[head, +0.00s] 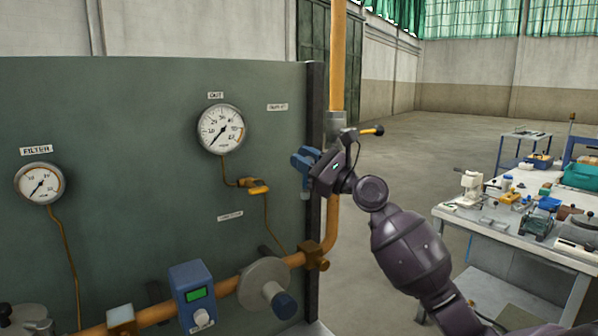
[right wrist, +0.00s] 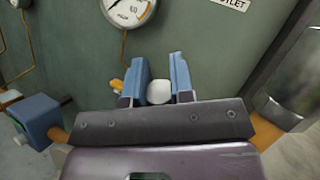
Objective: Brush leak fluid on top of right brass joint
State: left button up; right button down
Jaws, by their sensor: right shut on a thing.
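The right brass joint (head: 315,256) is a square brass block on the orange pipe, at the bend right of centre in the head view. My right gripper (head: 305,163) is above it, in front of the panel's right edge. In the right wrist view my right gripper (right wrist: 160,78) has its blue fingers shut on a pale thing with a rounded white end (right wrist: 159,92). Whether it is the brush cannot be told; most of it is hidden. The left brass joint (head: 122,319) is at the lower left. My left gripper is out of view.
A blue box with a green display (head: 193,295) and a grey disc (head: 263,284) sit along the lower pipe. A cluttered workbench (head: 470,221) stands right.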

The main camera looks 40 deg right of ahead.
aim_at(304, 179)
jog(key=shift+s+f+b, duration=0.1)
jog(key=shift+f+b, duration=0.5)
jog(key=shift+f, duration=0.05)
notch_tip(304, 179, down, 4)
jog(key=b, duration=0.3)
jog(key=shift+r+b, duration=0.2)
jog(key=shift+b, duration=0.2)
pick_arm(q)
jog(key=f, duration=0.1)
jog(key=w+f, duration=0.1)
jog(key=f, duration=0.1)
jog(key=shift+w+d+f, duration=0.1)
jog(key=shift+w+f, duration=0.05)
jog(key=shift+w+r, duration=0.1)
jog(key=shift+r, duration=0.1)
pick_arm(e)
jog(key=shift+r, duration=0.2)
